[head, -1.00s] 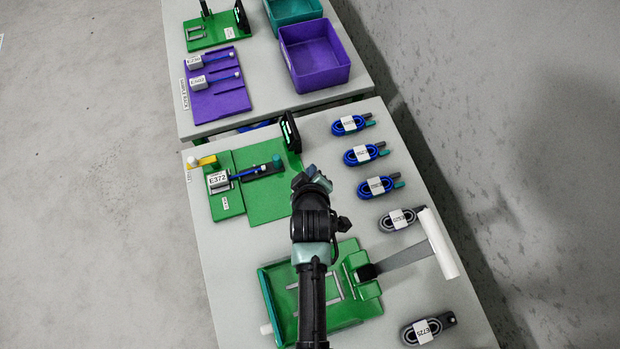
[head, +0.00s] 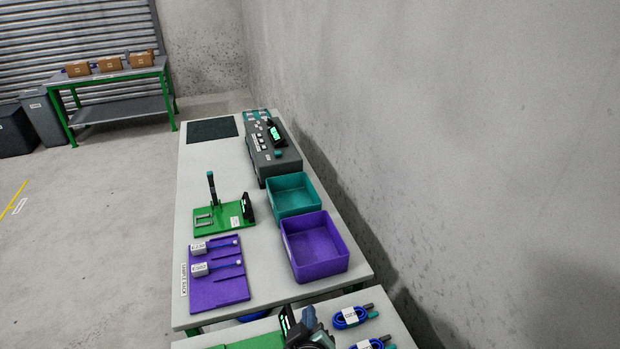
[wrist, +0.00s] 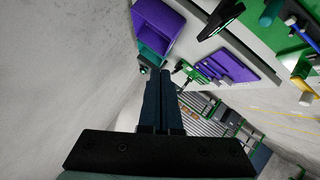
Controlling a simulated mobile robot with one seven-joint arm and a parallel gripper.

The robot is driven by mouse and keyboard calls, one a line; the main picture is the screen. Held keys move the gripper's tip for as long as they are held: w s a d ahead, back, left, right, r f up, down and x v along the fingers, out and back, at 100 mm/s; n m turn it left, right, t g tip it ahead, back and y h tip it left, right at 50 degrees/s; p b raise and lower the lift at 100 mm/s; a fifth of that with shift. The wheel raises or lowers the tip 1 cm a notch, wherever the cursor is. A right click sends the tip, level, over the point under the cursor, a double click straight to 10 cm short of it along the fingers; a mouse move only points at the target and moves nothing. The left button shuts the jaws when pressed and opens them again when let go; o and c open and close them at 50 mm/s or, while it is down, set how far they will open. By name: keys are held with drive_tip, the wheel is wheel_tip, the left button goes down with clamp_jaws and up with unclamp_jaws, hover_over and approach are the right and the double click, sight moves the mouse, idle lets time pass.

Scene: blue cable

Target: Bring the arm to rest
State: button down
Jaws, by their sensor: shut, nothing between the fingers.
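My gripper (wrist: 160,76) points away from the wrist camera, with its two dark fingers together and nothing between them. In the head view only the top of my arm's end (head: 310,330) shows, at the bottom edge above the near table. The rest of the arm is out of that picture. Several coiled blue cables (head: 350,317) with white labels lie on the near table to the right of the gripper, apart from it.
On the farther table stand a purple bin (head: 340,262), a teal bin (head: 296,209), a purple sample rack (head: 219,292) holding two labelled pieces, a green fixture (head: 210,228) and a dark grey box (head: 262,165). A bare wall runs along the right.

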drive_tip(key=w+r+m+t, duration=0.2)
drive_tip(key=r+t, duration=0.2)
drive_tip(key=r, duration=1.3)
drive_tip(key=w+r+m+t, duration=0.2)
drive_tip(key=r+t, duration=0.1)
drive_tip(key=r, duration=1.3)
drive_tip(key=s+r+m+t, duration=0.1)
drive_tip(key=s+r+t, duration=0.1)
drive_tip(key=s+r, duration=0.3)
drive_tip(key=s+r+m+t, duration=0.1)
drive_tip(key=s+r+t, duration=0.2)
drive_tip(key=r, duration=1)
drive_tip(key=s+r+m+t, duration=0.1)
drive_tip(key=s+r+t, duration=0.2)
drive_tip(key=s+r, duration=0.6)
drive_tip(key=shift+r, duration=0.3)
